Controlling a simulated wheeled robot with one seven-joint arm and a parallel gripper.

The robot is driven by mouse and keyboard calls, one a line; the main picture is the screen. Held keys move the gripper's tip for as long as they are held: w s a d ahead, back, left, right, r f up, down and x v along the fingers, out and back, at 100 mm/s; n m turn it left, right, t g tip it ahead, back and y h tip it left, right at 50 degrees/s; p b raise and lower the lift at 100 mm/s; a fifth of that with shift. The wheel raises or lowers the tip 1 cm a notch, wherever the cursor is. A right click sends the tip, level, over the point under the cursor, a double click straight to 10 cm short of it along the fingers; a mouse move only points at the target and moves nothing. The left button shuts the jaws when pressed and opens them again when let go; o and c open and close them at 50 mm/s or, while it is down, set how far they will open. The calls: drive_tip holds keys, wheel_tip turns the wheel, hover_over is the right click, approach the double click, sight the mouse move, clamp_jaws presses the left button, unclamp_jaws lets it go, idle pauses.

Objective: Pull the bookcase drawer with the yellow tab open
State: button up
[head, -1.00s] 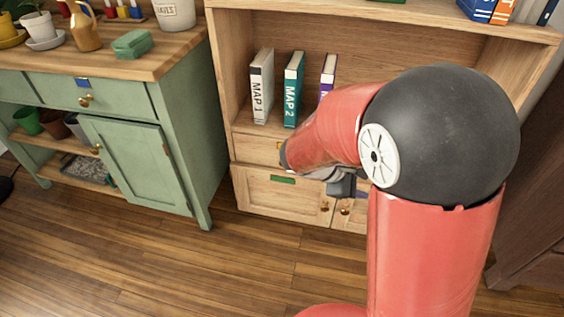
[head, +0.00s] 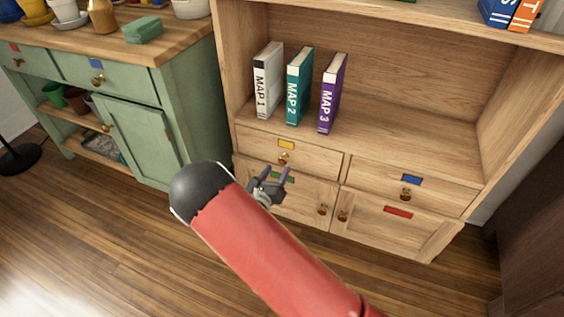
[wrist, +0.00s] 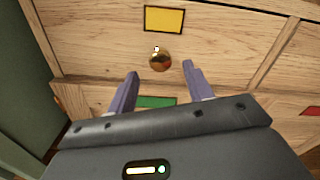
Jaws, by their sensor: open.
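The bookcase drawer with the yellow tab (head: 289,152) is the upper left one and looks shut. Its yellow tab (head: 286,144) sits above a round brass knob (head: 284,158). In the wrist view the yellow tab (wrist: 164,19) is at the top and the knob (wrist: 160,60) lies just beyond my fingertips, roughly centred between them. My gripper (head: 273,172) is open and empty, just in front of and slightly below the knob. It also shows in the wrist view (wrist: 160,70). The fingers do not appear to touch the knob.
A drawer with a blue tab (head: 411,180) is to the right. Below are cabinet doors with a green tab (wrist: 155,102) and a red tab (head: 398,212). Books stand on the shelf above. A green cabinet (head: 187,100) stands close on the left. The floor in front is bare.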

sight(282, 163)
drive_tip(key=x, duration=0.5)
clamp_jaws()
idle(0.3)
